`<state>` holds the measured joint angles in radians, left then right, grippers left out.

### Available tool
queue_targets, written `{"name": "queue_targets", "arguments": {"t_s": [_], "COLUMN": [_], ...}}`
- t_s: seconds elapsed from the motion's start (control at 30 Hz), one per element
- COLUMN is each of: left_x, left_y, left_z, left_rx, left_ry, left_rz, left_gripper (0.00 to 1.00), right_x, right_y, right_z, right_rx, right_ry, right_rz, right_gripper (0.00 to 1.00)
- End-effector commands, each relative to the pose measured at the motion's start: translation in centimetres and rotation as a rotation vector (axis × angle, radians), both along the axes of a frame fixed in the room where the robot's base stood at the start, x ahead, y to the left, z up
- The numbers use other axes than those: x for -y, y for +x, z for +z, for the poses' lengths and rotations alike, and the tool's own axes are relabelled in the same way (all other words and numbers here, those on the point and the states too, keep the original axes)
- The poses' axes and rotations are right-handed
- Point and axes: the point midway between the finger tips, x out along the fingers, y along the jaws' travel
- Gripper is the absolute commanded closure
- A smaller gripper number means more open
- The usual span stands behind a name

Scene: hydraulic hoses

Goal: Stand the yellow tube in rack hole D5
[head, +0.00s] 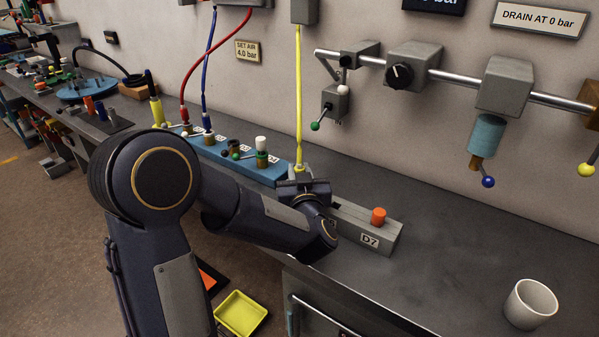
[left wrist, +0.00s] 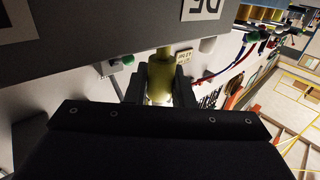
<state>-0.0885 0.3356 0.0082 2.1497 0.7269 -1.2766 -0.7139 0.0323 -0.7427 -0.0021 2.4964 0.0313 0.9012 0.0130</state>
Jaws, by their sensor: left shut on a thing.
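The yellow tube (head: 299,95) hangs from a grey wall box and runs straight down to my left gripper (head: 302,178). In the left wrist view, my left gripper (left wrist: 159,88) is shut on the tube's thick yellow end piece (left wrist: 160,75), one dark finger on each side. The grey rack (head: 393,240) labelled D7 at its near end lies right beside and partly behind my gripper. In the left wrist view, the rack (left wrist: 110,30) is close, with an upside-down label. The gripper hides hole D5, so I cannot tell whether the tube's end is in it. My right gripper is out of view.
An orange plug (head: 378,216) stands in the rack's near end. A blue rack (head: 235,158) with fittings is to the left, with red and blue hoses above. A white cup (head: 530,304) stands at right. Wall valves (head: 410,68) hang above clear bench (head: 470,240).

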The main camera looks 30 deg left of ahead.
Motion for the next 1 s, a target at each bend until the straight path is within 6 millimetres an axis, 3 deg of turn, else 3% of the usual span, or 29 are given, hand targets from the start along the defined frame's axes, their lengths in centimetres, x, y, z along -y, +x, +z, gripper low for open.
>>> {"name": "queue_targets", "arguments": {"t_s": [0.03, 0.07, 0.27, 0.57, 1.0], "left_x": [0.0, 0.0, 0.0, 0.2, 4.2], "left_y": [0.0, 0.0, 0.0, -0.2, -5.4], "left_z": [-0.2, -0.2, -0.1, -0.1, -0.2], "left_rx": [0.0, 0.0, 0.0, -0.001, -0.001], "left_ry": [0.0, 0.0, 0.0, -0.001, -0.001], "left_rz": [0.0, 0.0, 0.0, -0.001, -0.004], "left_gripper": [1.0, 0.77, 0.53, 0.53, 0.53], "right_x": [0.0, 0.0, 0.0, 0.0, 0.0], "right_y": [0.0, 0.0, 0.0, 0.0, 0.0], "right_z": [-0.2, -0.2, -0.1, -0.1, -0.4], "right_rx": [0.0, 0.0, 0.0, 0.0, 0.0], "right_ry": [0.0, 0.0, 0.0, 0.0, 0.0], "right_rz": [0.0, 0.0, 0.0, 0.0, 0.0], "right_gripper": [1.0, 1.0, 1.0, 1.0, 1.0]}}
